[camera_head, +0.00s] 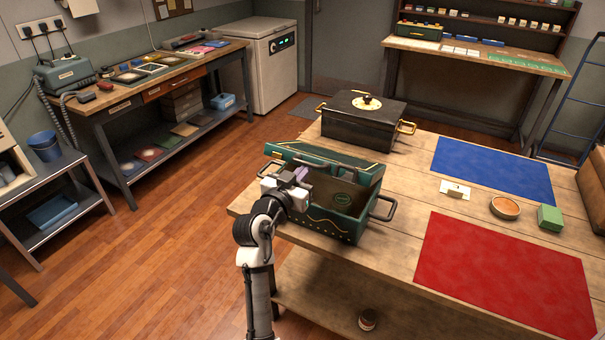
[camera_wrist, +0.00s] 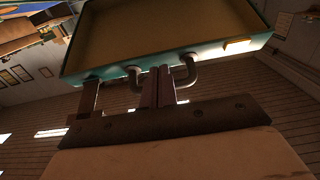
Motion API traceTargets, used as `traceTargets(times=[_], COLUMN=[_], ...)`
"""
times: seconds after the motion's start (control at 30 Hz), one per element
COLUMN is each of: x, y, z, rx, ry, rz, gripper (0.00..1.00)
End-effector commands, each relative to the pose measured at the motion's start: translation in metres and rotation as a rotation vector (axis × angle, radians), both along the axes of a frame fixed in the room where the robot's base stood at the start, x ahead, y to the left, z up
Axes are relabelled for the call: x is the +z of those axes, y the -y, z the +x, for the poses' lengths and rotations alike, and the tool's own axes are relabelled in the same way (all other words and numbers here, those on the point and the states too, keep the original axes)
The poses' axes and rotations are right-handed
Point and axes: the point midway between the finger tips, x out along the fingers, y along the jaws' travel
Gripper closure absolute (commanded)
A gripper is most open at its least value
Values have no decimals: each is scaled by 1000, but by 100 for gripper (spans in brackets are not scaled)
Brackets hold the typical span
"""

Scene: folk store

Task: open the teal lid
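The teal box (camera_head: 322,222) stands at the near left of the wooden table. Its teal lid (camera_head: 335,160) is raised and tilted, with the inside of the box and a round green mark visible below it. My gripper (camera_head: 301,174) is at the lid's front edge, above the box's left part. In the wrist view, the lid (camera_wrist: 250,45) shows its tan inner side and teal rim. The two fingers of my gripper (camera_wrist: 159,88) are close together at the middle of the lid's grey handle (camera_wrist: 191,72) and appear shut on it. Their contact is partly hidden.
A black box (camera_head: 360,125) with a gold-ringed knob stands behind the teal box. Blue (camera_head: 493,168) and red (camera_head: 505,275) mats lie to the right. Between them are a white tag (camera_head: 454,190), an orange-topped round dish (camera_head: 505,208) and a green block (camera_head: 550,217).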

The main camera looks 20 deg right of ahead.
Motion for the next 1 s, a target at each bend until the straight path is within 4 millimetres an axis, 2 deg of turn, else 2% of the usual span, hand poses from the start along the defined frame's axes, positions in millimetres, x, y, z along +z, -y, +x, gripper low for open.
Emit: traceTargets(times=[0.17, 0.53, 1.0], x=[2, 22, 25], y=[0, 9, 10], z=[0, 6, 8], rx=[0, -1, 0], ry=[0, 0, 0], rz=[0, 0, 0], gripper=[100, 100, 100])
